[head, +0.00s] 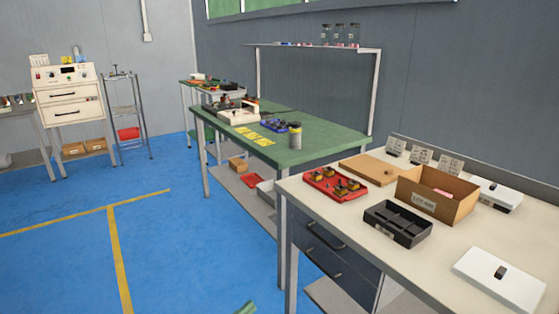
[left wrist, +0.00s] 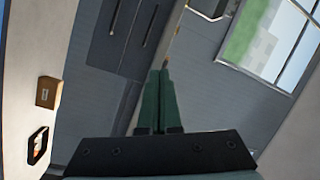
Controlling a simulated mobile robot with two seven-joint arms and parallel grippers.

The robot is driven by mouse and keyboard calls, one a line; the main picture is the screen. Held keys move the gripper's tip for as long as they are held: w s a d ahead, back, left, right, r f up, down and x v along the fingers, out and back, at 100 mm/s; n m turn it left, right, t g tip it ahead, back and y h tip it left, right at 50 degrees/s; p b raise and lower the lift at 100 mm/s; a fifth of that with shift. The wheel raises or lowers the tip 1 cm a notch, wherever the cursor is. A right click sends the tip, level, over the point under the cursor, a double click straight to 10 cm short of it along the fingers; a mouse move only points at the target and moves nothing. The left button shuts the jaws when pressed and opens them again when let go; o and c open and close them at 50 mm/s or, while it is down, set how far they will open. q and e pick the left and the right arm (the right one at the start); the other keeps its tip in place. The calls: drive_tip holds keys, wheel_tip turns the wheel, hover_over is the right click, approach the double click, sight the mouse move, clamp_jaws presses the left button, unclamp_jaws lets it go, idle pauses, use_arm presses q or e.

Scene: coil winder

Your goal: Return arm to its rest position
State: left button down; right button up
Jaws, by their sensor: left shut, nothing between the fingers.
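My left gripper (left wrist: 163,72) shows in the left wrist view with its two green fingers together and nothing between them. In the head view only the green tip of my left gripper (head: 246,307) shows at the bottom edge, over the blue floor and left of the near table. It touches nothing that I can see. The rest of my left arm is out of the picture. My right gripper is in neither view.
The near cream table (head: 400,262) holds a red tray (head: 318,193), a black divided tray (head: 397,223), a cardboard box (head: 437,192) and a white case (head: 500,279). A green-topped bench (head: 325,143) stands behind. The blue floor (head: 60,265) at left is clear.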

use_arm(q)
drive_tip(key=s+a+n+g+y+p, duration=0.2)
drive_tip(key=s+a+n+y+p, duration=0.2)
drive_tip(key=s+n+p, duration=0.4)
drive_tip(key=s+a+n+g+y+p, duration=0.3)
drive_tip(key=s+a+n+y+p, duration=0.2)
drive_tip(key=s+n, duration=0.5)
drive_tip(key=s+p, duration=0.2)
drive_tip(key=s, duration=0.3)
drive_tip(key=shift+s+f+y+p, duration=0.2)
drive_tip(key=shift+s+y+p, duration=0.1)
drive_tip(key=shift+p, duration=0.1)
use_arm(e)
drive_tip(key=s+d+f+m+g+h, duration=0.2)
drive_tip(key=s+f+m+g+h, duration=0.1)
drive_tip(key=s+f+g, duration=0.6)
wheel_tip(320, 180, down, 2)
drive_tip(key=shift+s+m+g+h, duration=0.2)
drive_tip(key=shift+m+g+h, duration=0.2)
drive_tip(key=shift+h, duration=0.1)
use_arm(q)
drive_tip(key=shift+a, duration=0.1)
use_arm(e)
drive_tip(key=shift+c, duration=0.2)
